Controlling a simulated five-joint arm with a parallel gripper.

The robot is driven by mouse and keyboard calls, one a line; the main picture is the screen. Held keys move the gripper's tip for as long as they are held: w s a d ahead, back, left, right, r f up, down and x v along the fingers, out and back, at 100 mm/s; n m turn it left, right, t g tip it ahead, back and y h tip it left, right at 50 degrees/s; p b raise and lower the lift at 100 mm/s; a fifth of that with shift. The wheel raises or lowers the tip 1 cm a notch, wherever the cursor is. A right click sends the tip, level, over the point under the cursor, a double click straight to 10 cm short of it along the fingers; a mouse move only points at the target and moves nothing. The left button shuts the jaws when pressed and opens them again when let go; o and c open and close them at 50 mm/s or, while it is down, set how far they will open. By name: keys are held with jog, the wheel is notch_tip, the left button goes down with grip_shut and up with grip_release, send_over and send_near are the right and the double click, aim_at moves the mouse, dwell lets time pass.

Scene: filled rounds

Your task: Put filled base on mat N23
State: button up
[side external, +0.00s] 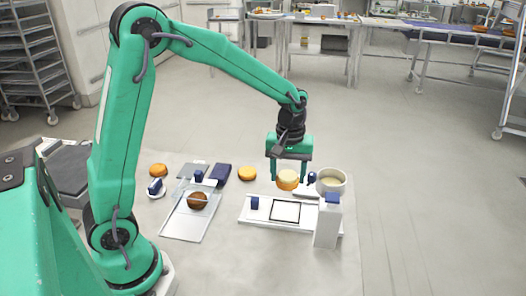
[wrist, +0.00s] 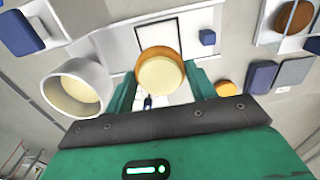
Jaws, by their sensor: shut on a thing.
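A filled base (side external: 288,180), a golden round with a pale cream top, is held between the fingers of my gripper (side external: 290,172). In the wrist view, the filled base (wrist: 160,80) sits between the two green fingertips of my gripper (wrist: 161,92). A white mat with a black square outline (side external: 285,211) lies on a white board in front of it. In the wrist view the mat (wrist: 168,28) shows beyond the base, which covers part of its near edge. The base appears to be raised off the board. I cannot read any N23 label.
A blue block (side external: 255,203) sits on the board's left. A tray with a brown round (side external: 198,201) lies further left. Loose golden rounds (side external: 247,173) lie behind.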

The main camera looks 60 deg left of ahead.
jog(key=shift+s+a+n, duration=0.1)
jog(key=shift+a+n, duration=0.4)
jog(key=shift+a, duration=0.3)
jog(key=s+a+n, duration=0.4)
jog(key=a+n, duration=0.4)
jog(key=a, duration=0.2)
jog(key=s+a+n, duration=0.5)
jog(key=a+n, duration=0.3)
jog(key=a, duration=0.3)
jog(key=shift+s+a+n, duration=0.2)
jog(key=shift+n, duration=0.2)
jog(key=shift+a, duration=0.1)
send_over(193, 171)
notch_tip(193, 171, down, 7)
jog(key=shift+a+r, duration=0.1)
jog(key=shift+a, duration=0.05)
jog(key=shift+f, duration=2.05)
